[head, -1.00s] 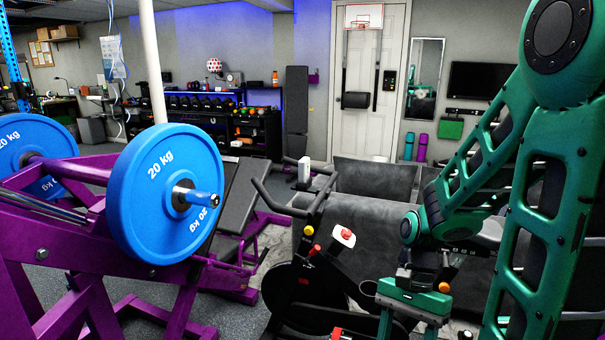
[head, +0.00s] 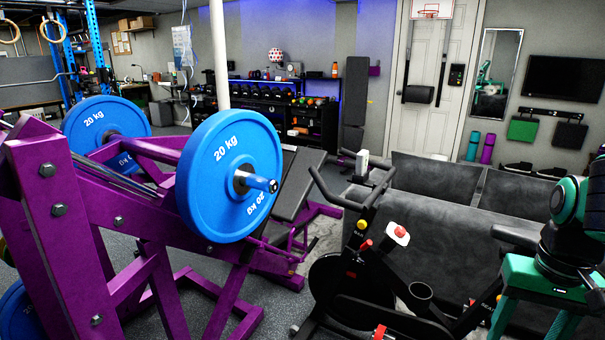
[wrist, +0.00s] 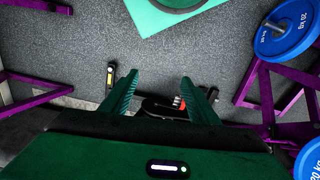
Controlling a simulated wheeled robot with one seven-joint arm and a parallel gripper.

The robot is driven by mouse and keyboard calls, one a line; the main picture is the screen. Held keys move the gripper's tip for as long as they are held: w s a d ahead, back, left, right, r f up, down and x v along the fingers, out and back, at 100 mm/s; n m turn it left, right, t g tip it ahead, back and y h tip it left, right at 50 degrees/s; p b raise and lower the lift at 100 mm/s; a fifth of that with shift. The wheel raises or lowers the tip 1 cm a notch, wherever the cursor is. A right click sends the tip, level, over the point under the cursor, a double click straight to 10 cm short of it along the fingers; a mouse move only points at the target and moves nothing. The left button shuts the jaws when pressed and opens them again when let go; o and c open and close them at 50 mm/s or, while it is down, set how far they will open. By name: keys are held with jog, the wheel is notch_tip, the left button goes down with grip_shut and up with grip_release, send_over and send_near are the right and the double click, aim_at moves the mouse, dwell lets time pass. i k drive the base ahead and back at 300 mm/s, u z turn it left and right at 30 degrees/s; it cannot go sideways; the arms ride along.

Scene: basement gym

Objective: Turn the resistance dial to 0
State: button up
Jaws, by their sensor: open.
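A black exercise bike (head: 335,285) stands at the lower middle of the head view. A red knob (head: 366,245) and a yellow knob (head: 361,224) sit on its frame below the handlebar; a white piece with a red top (head: 398,233) is just to their right. I cannot tell which is the resistance dial, and no scale is readable. My gripper (wrist: 160,80) is open and empty in the wrist view, pointing down over the floor. A dark part with a red spot (wrist: 165,105) shows between its fingers. In the head view my arm is at the lower right, fingers not visible.
A purple weight machine (head: 80,210) with blue 20 kg plates (head: 230,175) stands left of the bike. A grey sofa (head: 490,215) is behind the bike at the right. The wrist view shows open grey floor (wrist: 215,60) and a green mat (wrist: 140,12).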

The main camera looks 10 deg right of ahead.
aim_at(400, 232)
jog(key=k, duration=0.55)
jog(key=z, duration=0.45)
jog(key=i, duration=1.45)
jog(key=u, duration=0.15)
jog(key=k, duration=0.55)
jog(key=z, duration=0.15)
jog(key=k, duration=0.15)
jog(key=u, duration=0.4)
jog(key=i, duration=0.75)
jog(key=z, duration=0.2)
